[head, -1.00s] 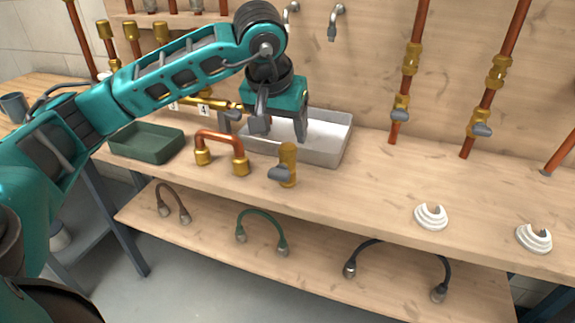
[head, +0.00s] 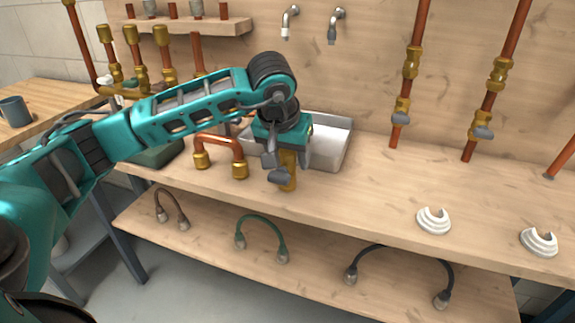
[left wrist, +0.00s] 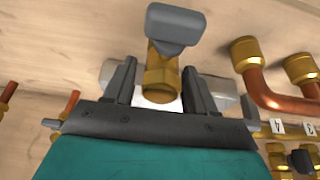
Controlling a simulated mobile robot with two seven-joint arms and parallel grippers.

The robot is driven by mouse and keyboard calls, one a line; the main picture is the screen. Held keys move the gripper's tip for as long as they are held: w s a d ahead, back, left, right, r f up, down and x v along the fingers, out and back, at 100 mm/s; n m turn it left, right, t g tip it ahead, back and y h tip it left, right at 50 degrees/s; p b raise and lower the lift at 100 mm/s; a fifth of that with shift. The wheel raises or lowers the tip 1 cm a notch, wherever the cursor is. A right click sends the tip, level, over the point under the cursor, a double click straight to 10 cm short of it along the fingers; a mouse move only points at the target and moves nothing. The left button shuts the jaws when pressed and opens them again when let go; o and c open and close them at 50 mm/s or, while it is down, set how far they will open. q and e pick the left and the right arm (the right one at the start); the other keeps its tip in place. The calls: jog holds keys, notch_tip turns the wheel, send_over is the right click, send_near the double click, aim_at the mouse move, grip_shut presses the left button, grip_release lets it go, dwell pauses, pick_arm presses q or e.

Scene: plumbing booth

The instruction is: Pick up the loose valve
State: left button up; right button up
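The loose valve (head: 289,182) is a brass body with a grey handle, standing upright on the workbench (head: 350,190) near its front edge. My left gripper (head: 285,160) is over it from above, and its fingers hide the valve's upper part in the head view. In the left wrist view the valve (left wrist: 161,75) lies between the two fingers of the left gripper (left wrist: 158,68). A gap shows on each side, so the fingers are open around it. My right gripper is in neither view.
A copper U-pipe with brass ends (head: 222,146) stands just left of the valve. A white tray (head: 335,148) is behind the gripper, and a green tray (head: 160,156) is further left. White ring-shaped pieces (head: 434,221) lie at the right.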

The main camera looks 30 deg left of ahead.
pick_arm(q)
grip_shut()
dwell(0.3)
jog(key=shift+r, duration=0.15)
notch_tip(320, 180, up, 24)
jog(key=p, duration=0.9)
jog(key=shift+r, duration=0.15)
